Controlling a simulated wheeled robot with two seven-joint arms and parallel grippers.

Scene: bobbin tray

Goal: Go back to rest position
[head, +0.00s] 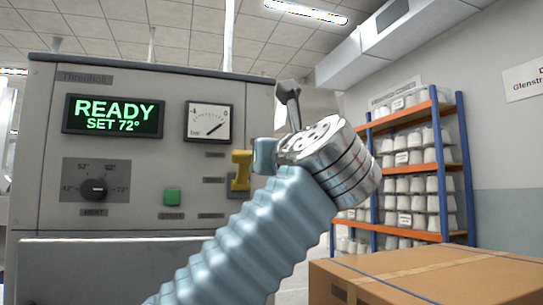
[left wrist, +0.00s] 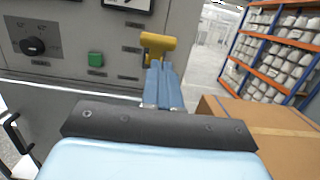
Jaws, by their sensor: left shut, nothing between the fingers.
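My left arm, in a blue ribbed sleeve, rises from the bottom of the head view. Its left gripper (head: 263,156) is in front of the grey machine (head: 130,240), mostly hidden behind my silver wrist. In the left wrist view the blue fingers (left wrist: 160,70) are together with nothing between them. A yellow handle (head: 240,172) on the machine front lies just beyond the fingertips; it also shows in the left wrist view (left wrist: 157,44). I cannot tell whether the fingers touch it. My right gripper is not in view.
The machine has a lit display (head: 113,115) reading "READY SET 72°", a gauge (head: 209,122), a black knob (head: 95,189) and a green button (head: 172,196). A cardboard box (head: 430,275) stands at lower right. Shelves (head: 439,160) of white bobbins stand behind.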

